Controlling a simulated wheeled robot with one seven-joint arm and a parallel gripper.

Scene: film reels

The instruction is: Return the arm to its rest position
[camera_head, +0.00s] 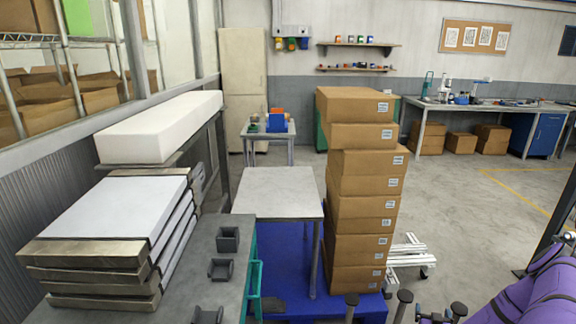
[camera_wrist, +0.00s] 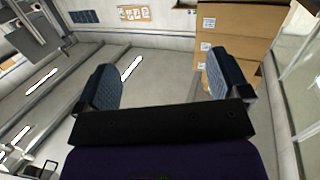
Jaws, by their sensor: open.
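My gripper (camera_wrist: 160,82) shows in the wrist view with its two blue-grey fingers wide apart and nothing between them. It is up in the air, with a stack of cardboard boxes (camera_wrist: 244,22) beyond it at the upper right. In the head view a purple part of my arm (camera_head: 532,292) shows at the lower right corner; the gripper itself cannot be made out there.
Stacked cardboard boxes (camera_head: 365,172) stand on a blue pallet (camera_head: 290,250) beside a grey table (camera_head: 276,190). A grey worktop (camera_head: 205,262) with dark holders is at the lower left. Open floor (camera_head: 455,190) lies right of the boxes.

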